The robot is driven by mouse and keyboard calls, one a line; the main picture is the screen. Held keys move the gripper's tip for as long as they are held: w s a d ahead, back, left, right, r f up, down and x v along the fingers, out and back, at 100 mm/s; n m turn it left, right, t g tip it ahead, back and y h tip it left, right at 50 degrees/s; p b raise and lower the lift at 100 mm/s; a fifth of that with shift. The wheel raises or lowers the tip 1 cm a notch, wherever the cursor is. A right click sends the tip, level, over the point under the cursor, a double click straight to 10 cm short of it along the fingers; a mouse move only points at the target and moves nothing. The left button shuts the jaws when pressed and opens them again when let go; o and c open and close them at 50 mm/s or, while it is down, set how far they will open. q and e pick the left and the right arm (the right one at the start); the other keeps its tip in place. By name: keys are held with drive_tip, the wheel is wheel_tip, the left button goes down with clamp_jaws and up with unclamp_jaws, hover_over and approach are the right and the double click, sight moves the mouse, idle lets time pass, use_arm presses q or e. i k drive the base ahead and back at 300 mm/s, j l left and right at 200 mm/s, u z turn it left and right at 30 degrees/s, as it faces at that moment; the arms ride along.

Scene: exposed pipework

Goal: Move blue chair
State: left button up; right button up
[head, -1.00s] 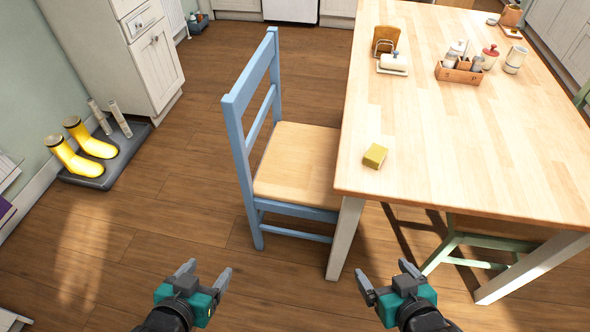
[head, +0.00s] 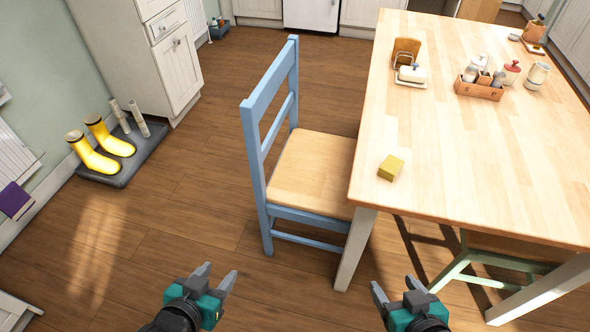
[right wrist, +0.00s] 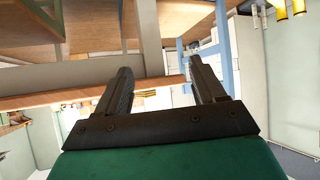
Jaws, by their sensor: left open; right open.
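The blue chair (head: 265,125) has a blue frame and a light wooden seat. It stands upright on the wooden floor at the left side of the table, its seat's right edge partly hidden by the tabletop. Its blue frame also shows upside down in the right wrist view (right wrist: 227,62). My left gripper (head: 217,280) is open and empty, in front of the chair at the bottom of the head view. My right gripper (head: 396,288) is open and empty, lower right of the chair near the table leg. Neither gripper touches the chair.
The wooden table (head: 480,150) holds a yellow sponge (head: 391,168), a butter dish and a condiment box (head: 479,88). Its white leg (head: 356,248) stands close to the chair. A green chair (head: 470,262) is under the table. Yellow boots (head: 95,155) stand on a tray at left. Floor left of the chair is free.

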sight(312, 173)
drive_tip(key=k, duration=0.7)
drive_tip(key=k+z, duration=0.35)
drive_tip(key=k+l+z, duration=0.1)
drive_tip(key=z, duration=0.25)
drive_tip(key=k+z, duration=0.1)
drive_tip(key=z, duration=1.45)
drive_tip(key=j+z, duration=0.2)
drive_tip(key=j, duration=0.2)
drive_tip(key=k+j+z, duration=0.15)
drive_tip(key=j, duration=0.2)
drive_tip(key=k+j, duration=0.1)
drive_tip(key=j, duration=0.35)
drive_tip(key=k+j, duration=0.15)
drive_tip(key=j, duration=0.3)
drive_tip(key=k+j, duration=0.1)
drive_tip(key=j, duration=0.4)
drive_tip(key=k+j, duration=0.1)
drive_tip(key=j, duration=0.35)
drive_tip(key=k+j, duration=0.1)
drive_tip(key=j, duration=0.35)
drive_tip(key=k+j, duration=0.15)
drive_tip(key=j, duration=0.3)
drive_tip(key=k+j, duration=0.1)
drive_tip(key=j, duration=0.4)
drive_tip(key=k+j, duration=0.1)
drive_tip(key=j, duration=0.35)
